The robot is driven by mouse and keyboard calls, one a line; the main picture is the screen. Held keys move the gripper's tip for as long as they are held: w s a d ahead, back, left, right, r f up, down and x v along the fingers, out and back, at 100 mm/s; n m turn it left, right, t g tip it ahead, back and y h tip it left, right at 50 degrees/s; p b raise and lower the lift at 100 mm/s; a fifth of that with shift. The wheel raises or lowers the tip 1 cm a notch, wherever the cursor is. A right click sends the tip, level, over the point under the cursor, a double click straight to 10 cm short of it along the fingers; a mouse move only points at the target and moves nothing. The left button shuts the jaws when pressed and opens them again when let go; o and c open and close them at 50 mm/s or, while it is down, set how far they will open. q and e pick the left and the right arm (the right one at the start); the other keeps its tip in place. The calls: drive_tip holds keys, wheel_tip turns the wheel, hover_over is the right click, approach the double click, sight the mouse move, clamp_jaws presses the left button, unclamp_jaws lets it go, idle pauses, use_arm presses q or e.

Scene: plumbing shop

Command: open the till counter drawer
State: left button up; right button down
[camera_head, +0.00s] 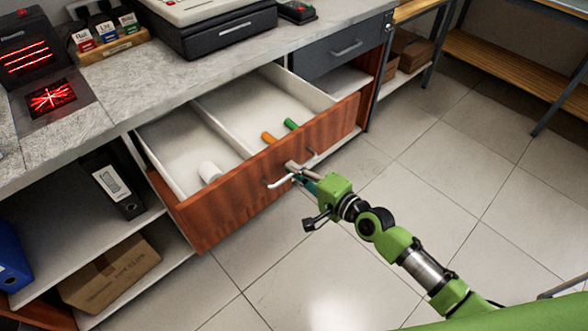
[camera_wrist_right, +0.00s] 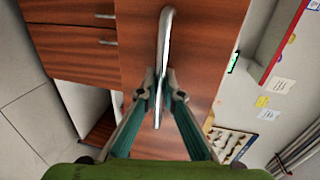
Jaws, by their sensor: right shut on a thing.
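The till counter drawer (camera_head: 240,205), with a reddish wood front and white inside, stands pulled out from the grey counter (camera_head: 165,85). A divider splits it into two compartments. Its metal bar handle (camera_head: 277,183) also shows in the right wrist view (camera_wrist_right: 166,35). My right gripper (camera_head: 300,172) is shut on the handle, with its two fingers (camera_wrist_right: 159,88) on either side of the bar. My left gripper is not in view.
In the drawer lie a white roll (camera_head: 208,171), an orange cylinder (camera_head: 268,137) and a green one (camera_head: 291,124). A grey drawer (camera_head: 330,55) beside it is shut. A cardboard box (camera_head: 110,272) sits on the lower shelf. The tiled floor (camera_head: 445,150) to the right is clear.

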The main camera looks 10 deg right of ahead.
drive_tip(key=c, duration=2.5)
unclamp_jaws()
drive_tip(key=v, duration=1.2)
